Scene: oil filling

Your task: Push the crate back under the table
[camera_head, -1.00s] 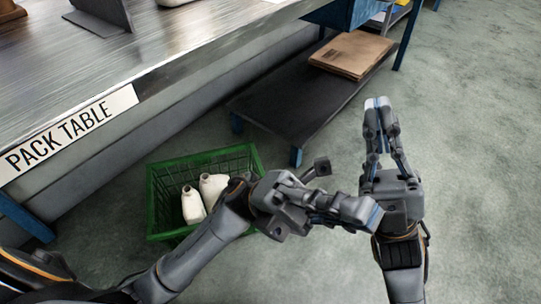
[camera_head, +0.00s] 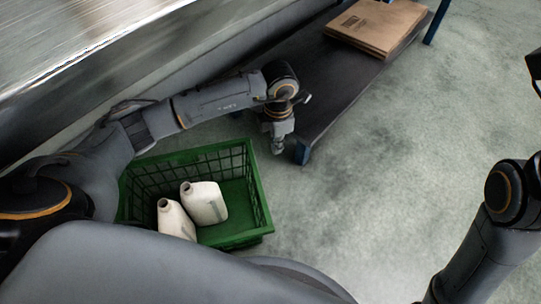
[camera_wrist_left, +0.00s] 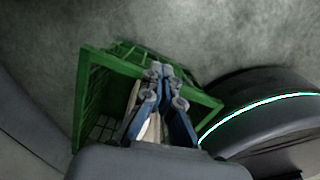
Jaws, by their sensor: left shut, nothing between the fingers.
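The green crate (camera_head: 262,192) stands on the floor below the table edge and holds white bottles (camera_head: 206,203). My own body covers its near left part. My left arm reaches across above the crate's far side. My left gripper (camera_head: 278,147) points down just beyond the crate's far right corner, shut and empty. In the left wrist view the shut fingers (camera_wrist_left: 160,72) show in front of the crate (camera_wrist_left: 92,95); whether they touch it I cannot tell. My right arm is at the right edge, its gripper out of view.
The table (camera_head: 62,62) fills the upper left. Grey floor right of the crate is clear.

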